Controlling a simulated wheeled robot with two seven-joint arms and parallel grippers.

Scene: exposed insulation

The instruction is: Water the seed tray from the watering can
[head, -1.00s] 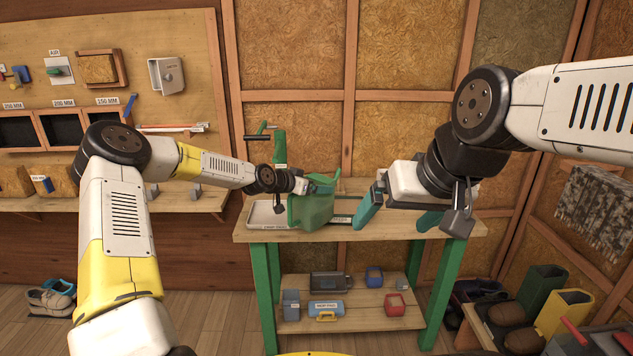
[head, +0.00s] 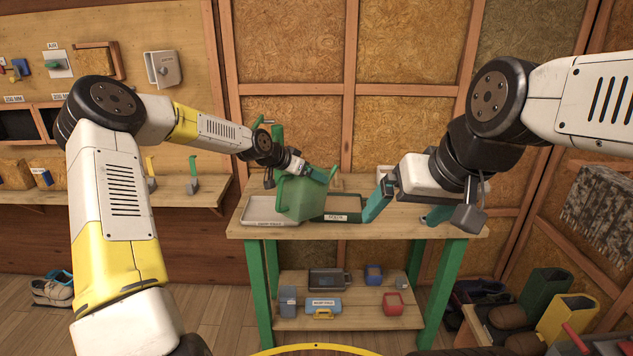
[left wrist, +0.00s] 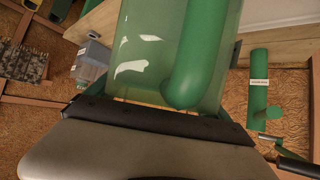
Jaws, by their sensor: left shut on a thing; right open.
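The green watering can (head: 302,198) is over the workbench, tilted. My left gripper (head: 318,172) is shut on it near its top. In the left wrist view the can (left wrist: 165,50) fills the upper middle, close to the camera. A dark tray with a white label (head: 344,207), apparently the seed tray, lies on the bench just right of the can, which partly hides it. I cannot see any water. My right gripper (head: 408,207) is open and empty, its teal fingers spread at the tray's right end.
A pale shallow tray (head: 258,211) lies left of the can on the bench (head: 455,226). A green upright device (head: 278,133) stands behind my left arm. The lower shelf (head: 350,318) holds several boxes. Boots (head: 565,312) stand at the lower right.

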